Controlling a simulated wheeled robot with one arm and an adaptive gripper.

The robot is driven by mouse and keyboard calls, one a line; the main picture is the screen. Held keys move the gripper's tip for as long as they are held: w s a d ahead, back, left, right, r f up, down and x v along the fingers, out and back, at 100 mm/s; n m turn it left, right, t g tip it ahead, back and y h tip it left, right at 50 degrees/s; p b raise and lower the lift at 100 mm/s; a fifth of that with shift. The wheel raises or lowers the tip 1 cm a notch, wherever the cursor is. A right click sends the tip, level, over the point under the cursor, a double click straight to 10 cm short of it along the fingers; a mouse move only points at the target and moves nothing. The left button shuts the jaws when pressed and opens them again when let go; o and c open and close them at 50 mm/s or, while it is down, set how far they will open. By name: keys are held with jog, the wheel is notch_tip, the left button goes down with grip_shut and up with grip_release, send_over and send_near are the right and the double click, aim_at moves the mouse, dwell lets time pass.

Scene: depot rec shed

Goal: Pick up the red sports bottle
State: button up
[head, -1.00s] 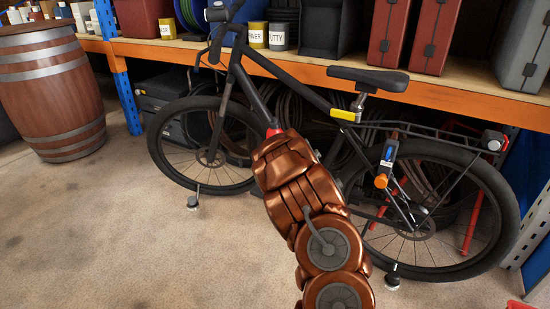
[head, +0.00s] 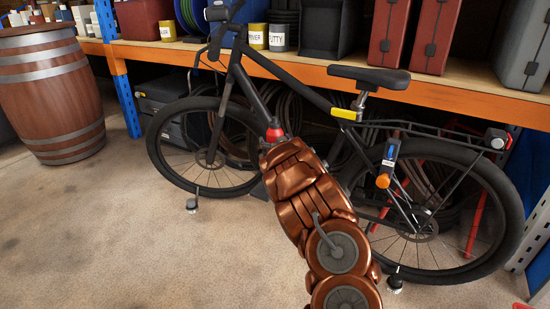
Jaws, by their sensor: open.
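A red piece with a dark top (head: 274,133), which looks like the upper part of the red sports bottle, shows against the black bicycle's frame (head: 252,92), just above the far end of my copper arm. The rest of it is hidden behind the arm. My arm reaches up from the bottom of the head view toward the middle of the bicycle. The fingers of my gripper are hidden behind the arm's own links. Whether they touch the bottle cannot be seen.
The bicycle stands upright before an orange-beamed shelf (head: 180,48) with cans and cases. Its saddle (head: 368,77) and rear wheel (head: 519,215) are to the right of my arm. A wooden barrel (head: 50,95) stands at the left. The concrete floor (head: 120,230) at the lower left is clear.

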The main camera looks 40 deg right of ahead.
grip_shut()
dwell(0.8)
